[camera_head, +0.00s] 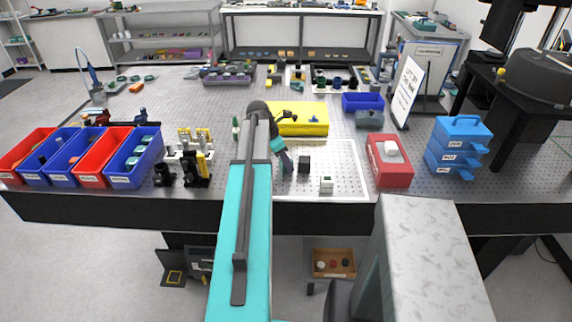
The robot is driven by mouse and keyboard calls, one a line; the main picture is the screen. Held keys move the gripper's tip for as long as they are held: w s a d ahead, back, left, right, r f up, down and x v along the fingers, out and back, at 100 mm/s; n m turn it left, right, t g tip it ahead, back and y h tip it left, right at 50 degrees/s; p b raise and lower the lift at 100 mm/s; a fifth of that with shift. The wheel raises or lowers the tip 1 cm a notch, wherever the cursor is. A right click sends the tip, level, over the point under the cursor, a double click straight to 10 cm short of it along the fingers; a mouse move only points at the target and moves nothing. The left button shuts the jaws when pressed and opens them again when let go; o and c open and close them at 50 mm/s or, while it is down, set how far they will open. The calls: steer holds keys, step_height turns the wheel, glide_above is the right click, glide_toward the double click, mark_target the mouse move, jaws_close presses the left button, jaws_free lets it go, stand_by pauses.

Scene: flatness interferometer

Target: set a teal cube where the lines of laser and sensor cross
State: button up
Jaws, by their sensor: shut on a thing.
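My gripper (288,166) is small and dark at the end of my teal arm, low over the pale perforated plate (345,160) at the table's front. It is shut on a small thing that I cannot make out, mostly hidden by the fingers. No teal cube shows clearly. A dark block (304,164) stands on the plate just right of my gripper. A small white and dark block (326,185) stands nearer the plate's front edge. I cannot tell from this view which of these is the laser or the sensor, and no beam lines show.
A yellow case (302,117) lies behind the plate. A red box (389,170) and blue drawers (456,146) stand to the right. Optical mounts (195,155) and red and blue bins (104,172) stand to the left. The plate's right part is clear.

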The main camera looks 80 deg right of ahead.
steer(key=shift+r, duration=0.15)
steer(key=shift+d+r+b, duration=0.1)
steer(key=shift+r+b, duration=0.8)
steer(key=shift+r, duration=0.7)
steer(key=shift+s+a, duration=0.15)
steer(key=shift+a, duration=0.4)
steer(key=s+a+b, duration=0.1)
steer(key=a+b, duration=0.1)
steer(key=a, duration=0.5)
steer(key=s+a+r+b, duration=0.1)
steer(key=a+b, duration=0.1)
steer(key=a, duration=0.5)
steer(key=shift+s+a+r, duration=0.25)
steer(key=shift+s+a, duration=0.1)
steer(key=shift+a, duration=0.05)
